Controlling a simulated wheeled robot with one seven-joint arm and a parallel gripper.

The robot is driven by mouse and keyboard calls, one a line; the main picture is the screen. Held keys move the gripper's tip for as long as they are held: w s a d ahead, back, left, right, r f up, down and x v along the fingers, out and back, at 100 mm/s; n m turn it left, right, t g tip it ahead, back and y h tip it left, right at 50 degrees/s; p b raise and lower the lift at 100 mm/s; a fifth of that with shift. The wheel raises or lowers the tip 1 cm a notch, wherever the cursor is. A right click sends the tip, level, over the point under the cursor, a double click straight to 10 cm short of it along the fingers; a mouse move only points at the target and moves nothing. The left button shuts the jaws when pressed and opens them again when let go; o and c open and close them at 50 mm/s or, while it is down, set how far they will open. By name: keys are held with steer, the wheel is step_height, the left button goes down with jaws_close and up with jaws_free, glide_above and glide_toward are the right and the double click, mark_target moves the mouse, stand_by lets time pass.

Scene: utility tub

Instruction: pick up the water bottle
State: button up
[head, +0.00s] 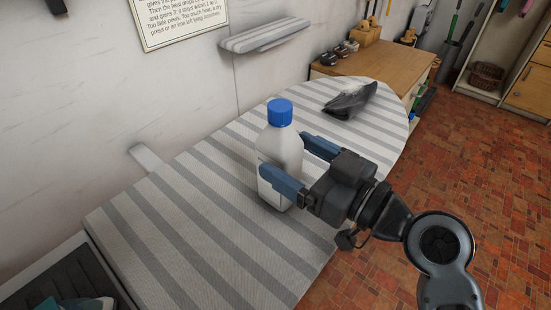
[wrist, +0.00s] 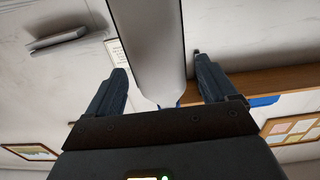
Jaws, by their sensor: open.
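The water bottle (head: 281,150) is white with a blue cap and stands upright on the striped ironing board (head: 190,230). My gripper (head: 292,162) is open, with its blue fingers on either side of the bottle's body. The near finger covers part of the bottle in the head view. In the wrist view, the bottle (wrist: 150,45) shows as a pale shape between my two fingers (wrist: 162,88), with a visible gap on the right side; whether the left finger touches it I cannot tell.
A small striped board (head: 264,36) juts from the wall. The board around the bottle is clear.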

mark_target(271, 147)
steer(key=p+x, duration=0.1)
steer(key=x, duration=0.4)
steer(key=shift+f, duration=0.15)
steer(key=c, duration=1.4)
